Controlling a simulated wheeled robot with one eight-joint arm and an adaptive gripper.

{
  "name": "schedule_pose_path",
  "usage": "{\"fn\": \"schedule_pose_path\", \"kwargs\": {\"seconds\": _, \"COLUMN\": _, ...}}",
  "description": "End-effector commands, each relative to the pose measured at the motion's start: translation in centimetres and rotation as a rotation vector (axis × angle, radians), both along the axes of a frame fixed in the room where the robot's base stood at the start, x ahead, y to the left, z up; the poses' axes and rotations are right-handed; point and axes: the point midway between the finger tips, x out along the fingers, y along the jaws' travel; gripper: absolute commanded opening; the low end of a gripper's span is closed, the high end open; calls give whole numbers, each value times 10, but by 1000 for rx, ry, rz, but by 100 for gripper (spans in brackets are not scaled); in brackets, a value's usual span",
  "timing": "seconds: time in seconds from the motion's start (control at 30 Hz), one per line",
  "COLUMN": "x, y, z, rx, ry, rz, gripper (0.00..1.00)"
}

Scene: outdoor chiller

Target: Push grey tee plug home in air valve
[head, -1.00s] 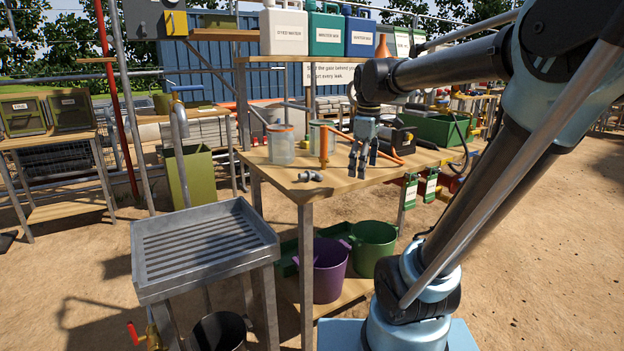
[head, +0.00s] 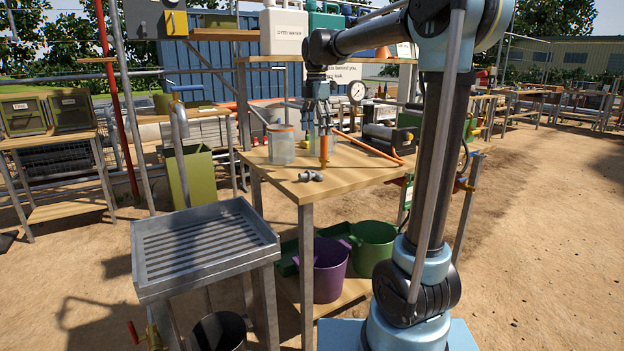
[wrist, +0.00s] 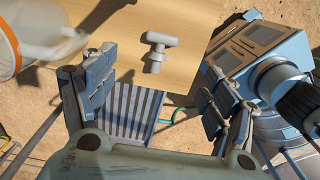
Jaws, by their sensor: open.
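The grey tee plug (head: 311,175) lies on the wooden tabletop near its front corner. In the wrist view the plug (wrist: 157,50) shows its crossbar and short stem, ahead of and between my fingers, touching neither. My gripper (head: 321,127) is open and empty above the table, behind the plug in the head view. In the wrist view the two fingers of my gripper (wrist: 158,75) stand wide apart. An orange upright fitting (head: 324,151), perhaps the air valve, stands below my gripper; its mouth is hidden or too small to see.
A clear jar (head: 281,143) stands left of the orange fitting. An orange hose (head: 368,148) and a gauge (head: 357,91) are to the right. A grey slatted tray (head: 205,245) stands in front. Buckets sit below the table (head: 285,178), whose front corner is mostly clear.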

Motion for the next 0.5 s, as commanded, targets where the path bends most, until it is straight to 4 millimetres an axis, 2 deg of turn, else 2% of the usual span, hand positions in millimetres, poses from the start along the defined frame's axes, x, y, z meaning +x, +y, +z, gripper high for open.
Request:
{"fn": "schedule_pose_path", "kwargs": {"seconds": 0.3, "x": 0, "y": -1, "z": -58, "rx": 0, "ry": 0, "rz": -3, "gripper": 78}}
{"fn": "schedule_pose_path", "kwargs": {"seconds": 0.5, "x": -1, "y": -1, "z": -87, "rx": 0, "ry": 0, "rz": -3, "gripper": 78}}
